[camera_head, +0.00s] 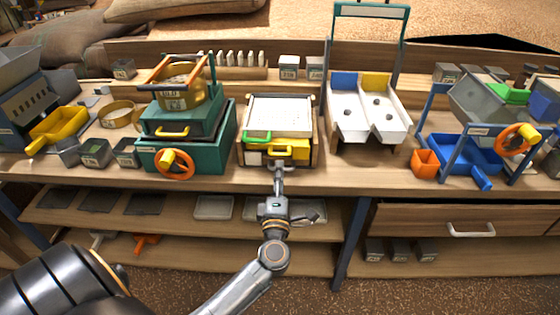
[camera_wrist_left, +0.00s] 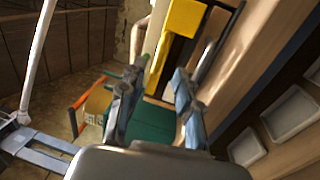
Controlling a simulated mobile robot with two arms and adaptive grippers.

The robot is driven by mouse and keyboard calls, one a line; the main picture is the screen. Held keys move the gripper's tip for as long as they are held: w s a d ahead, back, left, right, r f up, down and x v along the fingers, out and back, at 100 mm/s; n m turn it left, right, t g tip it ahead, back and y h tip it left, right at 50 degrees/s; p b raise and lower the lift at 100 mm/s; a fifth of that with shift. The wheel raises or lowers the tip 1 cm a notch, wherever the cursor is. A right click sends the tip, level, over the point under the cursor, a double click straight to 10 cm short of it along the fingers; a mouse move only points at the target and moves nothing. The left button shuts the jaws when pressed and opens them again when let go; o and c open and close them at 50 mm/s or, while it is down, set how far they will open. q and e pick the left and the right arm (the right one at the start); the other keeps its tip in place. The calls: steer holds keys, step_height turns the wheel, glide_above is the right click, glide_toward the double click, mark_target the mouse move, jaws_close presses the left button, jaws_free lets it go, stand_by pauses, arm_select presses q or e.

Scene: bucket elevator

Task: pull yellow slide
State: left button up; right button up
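The yellow slide (camera_head: 291,148) is a bright yellow piece with a handle on the front of a wooden box with a white top (camera_head: 279,112). My left gripper (camera_head: 279,168) is just in front of the box, below the yellow slide. In the left wrist view its two fingers (camera_wrist_left: 157,82) are apart with nothing held between them. The yellow slide shows there as a yellow block (camera_wrist_left: 183,32) beyond the fingertips. Whether a finger touches it I cannot tell. My right gripper is not in view.
A teal box with an orange wheel (camera_head: 174,163) stands to the left. A white two-channel chute (camera_head: 368,110) stands to the right, with a blue tray station (camera_head: 470,155) farther right. The bench front edge (camera_head: 330,183) runs under the gripper; shelves lie below.

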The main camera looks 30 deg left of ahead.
arm_select(q)
steer(key=v, duration=0.5)
steer(key=shift+s+d, duration=0.15)
steer(key=d+f+m+h, duration=0.4)
steer(key=f+m, duration=0.2)
steer(key=f, duration=0.3)
steer(key=d+f+m+h, duration=0.35)
steer(key=f+m, duration=0.25)
steer(key=f, duration=0.4)
steer(key=s+d+f+m+g+h, duration=0.25)
steer(key=s+f, duration=0.25)
steer(key=f, duration=0.3)
steer(key=s+d+f+m+g+h, duration=0.1)
steer(key=s+f+m+g, duration=0.3)
steer(key=f, duration=0.4)
steer(key=s+a+f+m+g, duration=0.1)
steer(key=s+f+m+g, duration=0.1)
steer(key=s+f, duration=0.4)
steer(key=s+a+f+m+g+p, duration=0.1)
steer(key=s+f+m+g, duration=0.2)
steer(key=s, duration=1.2)
steer(key=s+a+f+m+g, duration=0.1)
steer(key=s+f+m+g, duration=0.2)
steer(key=s+f, duration=0.5)
steer(key=s+g, duration=0.1)
steer(key=s, duration=0.2)
steer(key=shift+a+f+y, duration=0.3)
steer(key=shift+f+y, duration=0.1)
